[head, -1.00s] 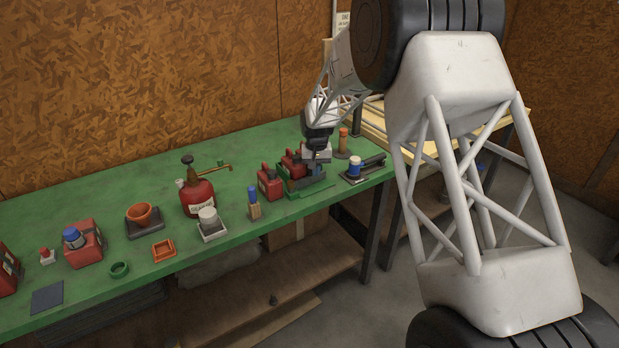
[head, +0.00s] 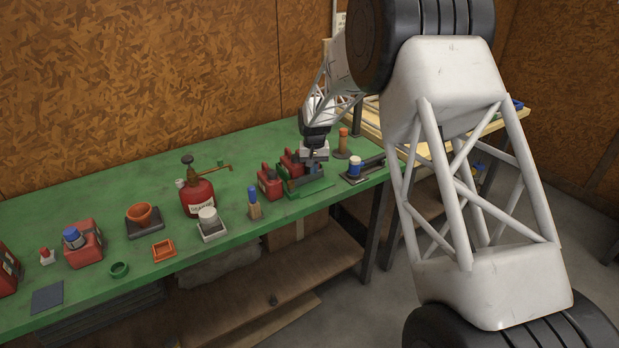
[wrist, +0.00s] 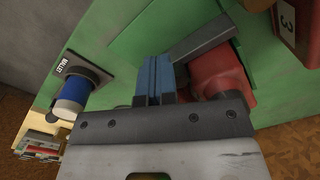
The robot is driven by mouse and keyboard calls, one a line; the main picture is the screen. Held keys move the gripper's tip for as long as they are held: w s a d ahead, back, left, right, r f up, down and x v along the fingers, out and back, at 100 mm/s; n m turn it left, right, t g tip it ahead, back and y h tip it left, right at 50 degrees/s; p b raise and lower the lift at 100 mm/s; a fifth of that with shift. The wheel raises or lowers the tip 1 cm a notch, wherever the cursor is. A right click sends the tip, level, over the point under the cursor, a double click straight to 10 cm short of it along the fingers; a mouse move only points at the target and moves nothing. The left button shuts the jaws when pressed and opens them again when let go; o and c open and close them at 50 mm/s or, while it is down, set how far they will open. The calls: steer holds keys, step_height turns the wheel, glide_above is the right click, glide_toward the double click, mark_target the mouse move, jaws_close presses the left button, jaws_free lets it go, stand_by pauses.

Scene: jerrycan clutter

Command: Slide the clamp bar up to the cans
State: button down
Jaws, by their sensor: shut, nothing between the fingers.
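My gripper (head: 314,168) is over the green fixture (head: 322,190) near the right end of the bench. Its blue fingers (wrist: 154,80) are closed together with nothing between them. I cannot tell whether the fingers touch the bar or whether the bar touches the can.
A blue-and-white cylinder (wrist: 72,97) on a dark plate is close by, right of the fixture in the head view. An orange-topped post (head: 342,143) stands behind. A blue-topped bottle (head: 254,203) and a large red can (head: 198,195) are to the left.

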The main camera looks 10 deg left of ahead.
steer(key=shift+w+a, duration=0.2)
steer(key=shift+a, duration=0.05)
steer(key=shift+s+d, duration=0.45)
stand_by(0.7)
steer(key=shift+r, duration=0.1)
step_height(320, 180, up, 7)
stand_by(1.3)
stand_by(0.4)
